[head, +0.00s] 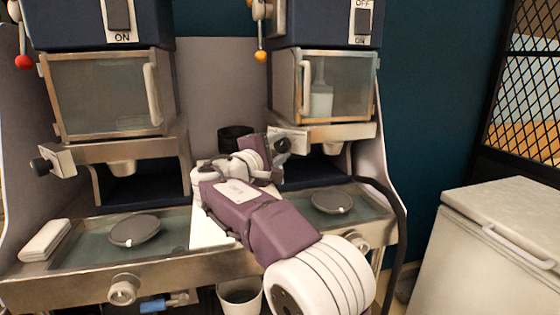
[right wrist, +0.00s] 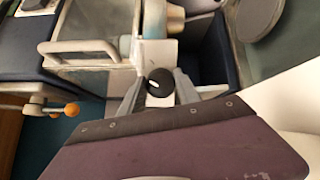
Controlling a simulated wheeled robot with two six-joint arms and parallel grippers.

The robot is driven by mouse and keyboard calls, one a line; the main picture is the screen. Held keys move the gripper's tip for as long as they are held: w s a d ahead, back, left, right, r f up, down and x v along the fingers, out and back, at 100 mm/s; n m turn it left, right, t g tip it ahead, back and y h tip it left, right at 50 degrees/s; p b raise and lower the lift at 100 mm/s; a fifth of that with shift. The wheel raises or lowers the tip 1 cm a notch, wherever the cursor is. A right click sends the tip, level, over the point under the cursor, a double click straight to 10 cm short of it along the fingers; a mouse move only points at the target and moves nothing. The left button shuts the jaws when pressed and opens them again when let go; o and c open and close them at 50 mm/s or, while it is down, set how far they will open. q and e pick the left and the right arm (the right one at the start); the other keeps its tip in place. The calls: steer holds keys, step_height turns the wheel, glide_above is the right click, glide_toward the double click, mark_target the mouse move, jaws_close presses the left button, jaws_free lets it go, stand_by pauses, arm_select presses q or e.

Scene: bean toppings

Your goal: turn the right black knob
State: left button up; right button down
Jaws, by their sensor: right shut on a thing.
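The right black knob (head: 283,145) sits on the front of the right machine's metal housing, below its glass-doored box. It also shows in the right wrist view (right wrist: 159,82), with a white mark on its face. My right gripper (head: 270,146) reaches it from the left in the head view, and its fingers close on the knob's two sides. The left black knob (head: 40,165) is on the left machine, with nothing touching it. My left gripper is not in view.
Grey round lids (head: 134,230) lie on the metal counter, one before each machine. A black round container (head: 235,138) stands behind my right arm. A folded white cloth (head: 45,240) lies at left. A white chest (head: 500,240) stands at right, and a bucket (head: 240,296) is below the counter.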

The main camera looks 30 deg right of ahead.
steer(key=shift+f+m+b, duration=0.15)
steer(key=shift+m+b, duration=1)
steer(key=shift+m, duration=0.15)
steer(key=c, duration=0.9)
jaws_free()
steer(key=v, duration=0.9)
